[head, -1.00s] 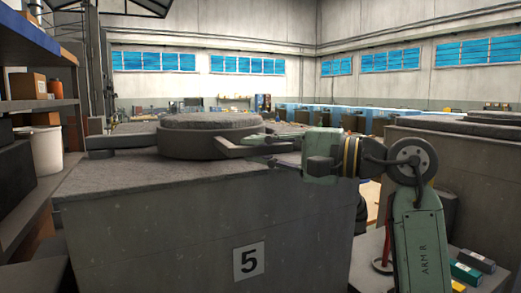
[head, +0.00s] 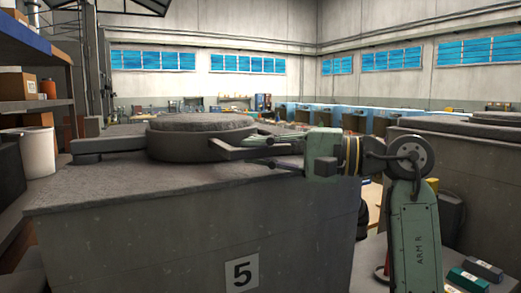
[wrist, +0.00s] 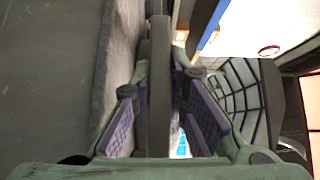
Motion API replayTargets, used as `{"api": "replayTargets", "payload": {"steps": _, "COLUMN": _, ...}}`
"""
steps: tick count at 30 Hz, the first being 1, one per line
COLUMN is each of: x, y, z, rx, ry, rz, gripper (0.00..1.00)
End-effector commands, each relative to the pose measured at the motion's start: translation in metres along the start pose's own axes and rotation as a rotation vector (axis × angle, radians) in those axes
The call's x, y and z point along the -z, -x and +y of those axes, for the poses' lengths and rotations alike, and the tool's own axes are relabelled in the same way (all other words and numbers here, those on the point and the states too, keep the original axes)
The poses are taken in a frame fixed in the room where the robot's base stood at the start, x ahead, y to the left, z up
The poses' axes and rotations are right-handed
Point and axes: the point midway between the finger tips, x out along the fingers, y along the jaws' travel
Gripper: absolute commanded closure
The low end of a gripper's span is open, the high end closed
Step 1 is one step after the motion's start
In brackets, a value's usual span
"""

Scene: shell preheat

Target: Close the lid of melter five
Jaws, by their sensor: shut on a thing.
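Melter five (head: 150,240) is a large grey block with a "5" plate (head: 241,272) on its front. Its round lid (head: 187,148), with a dark rim and rough grey top, lies flat at the melter's top. A flat dark arm (head: 105,145) runs from the lid to the left. A bar handle (head: 232,154) sticks out on the lid's right. My gripper (head: 268,151) reaches in from the right and is shut on this handle. In the wrist view the grey handle (wrist: 159,95) passes between my two fingers (wrist: 160,68). Whether an opening lies under the lid is hidden.
Another grey block (head: 455,170) stands at the right. Shelves (head: 45,112) with boxes and a white bucket (head: 38,152) are at the left. Small coloured boxes (head: 468,280) lie low at the right. Blue-topped units and benches stand far behind.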

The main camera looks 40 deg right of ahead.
Motion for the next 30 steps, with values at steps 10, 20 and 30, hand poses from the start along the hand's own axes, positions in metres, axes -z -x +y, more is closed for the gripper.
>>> {"api": "replayTargets", "payload": {"steps": 10, "x": 0.005, "y": 0.001, "z": 0.0, "rx": 0.006, "ry": -0.005, "rz": 0.015, "gripper": 0.74}}
{"api": "replayTargets", "payload": {"steps": 20, "x": 0.004, "y": 0.001, "z": 0.0, "rx": 0.004, "ry": -0.003, "rz": 0.011, "gripper": 0.65}}
{"api": "replayTargets", "payload": {"steps": 30, "x": 0.004, "y": 0.03, "z": -0.001, "rx": 0.005, "ry": -0.004, "rz": 0.013, "gripper": 0.65}}
